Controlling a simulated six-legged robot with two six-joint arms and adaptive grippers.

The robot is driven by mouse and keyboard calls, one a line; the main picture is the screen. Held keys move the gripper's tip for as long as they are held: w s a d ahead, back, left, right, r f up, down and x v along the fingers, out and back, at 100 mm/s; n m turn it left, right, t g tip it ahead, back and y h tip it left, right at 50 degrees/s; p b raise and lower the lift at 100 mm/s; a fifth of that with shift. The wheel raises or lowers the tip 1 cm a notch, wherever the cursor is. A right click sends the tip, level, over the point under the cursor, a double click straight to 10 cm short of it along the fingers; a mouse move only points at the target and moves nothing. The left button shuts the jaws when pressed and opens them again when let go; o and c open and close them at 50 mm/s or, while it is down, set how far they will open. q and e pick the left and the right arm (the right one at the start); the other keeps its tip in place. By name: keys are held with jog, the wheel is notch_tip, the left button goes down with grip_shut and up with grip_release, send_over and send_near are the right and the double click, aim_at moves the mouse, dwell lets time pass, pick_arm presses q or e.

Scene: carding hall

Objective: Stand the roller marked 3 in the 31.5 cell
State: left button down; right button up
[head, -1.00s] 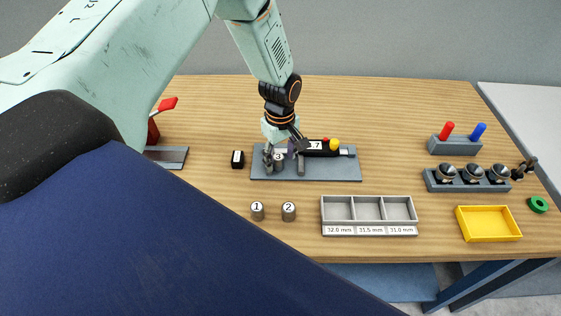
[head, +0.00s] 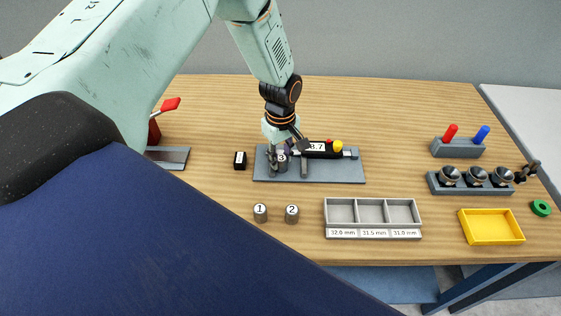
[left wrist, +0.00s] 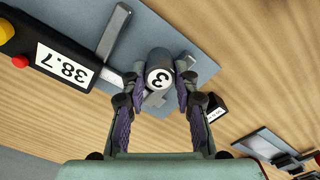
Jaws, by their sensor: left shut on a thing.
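The roller marked 3 (head: 282,166) is a short grey cylinder on the blue-grey plate, with its numbered face up. It also shows between my fingers in the left wrist view (left wrist: 159,65). My left gripper (head: 285,157) is shut on it from above. The grey tray (head: 373,233) at the front has three empty cells labelled 32.0, 31.5 and 31.0 mm; the 31.5 cell (head: 371,211) is the middle one. My right gripper is not in view.
Rollers 1 (head: 260,214) and 2 (head: 291,215) stand left of the tray. A small black block (head: 240,160) is left of the plate (head: 340,174). A yellow tray (head: 491,240), a rack of dark knobs (head: 468,189) and a green ring (head: 541,208) are at right.

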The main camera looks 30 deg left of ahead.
aim_at(281, 158)
pick_arm(q)
jog(key=shift+w, duration=0.1)
jog(key=shift+d+r, duration=0.15)
jog(key=shift+r, duration=0.15)
notch_tip(281, 158, up, 8)
jog(key=shift+r, duration=0.8)
jog(key=shift+s, duration=0.25)
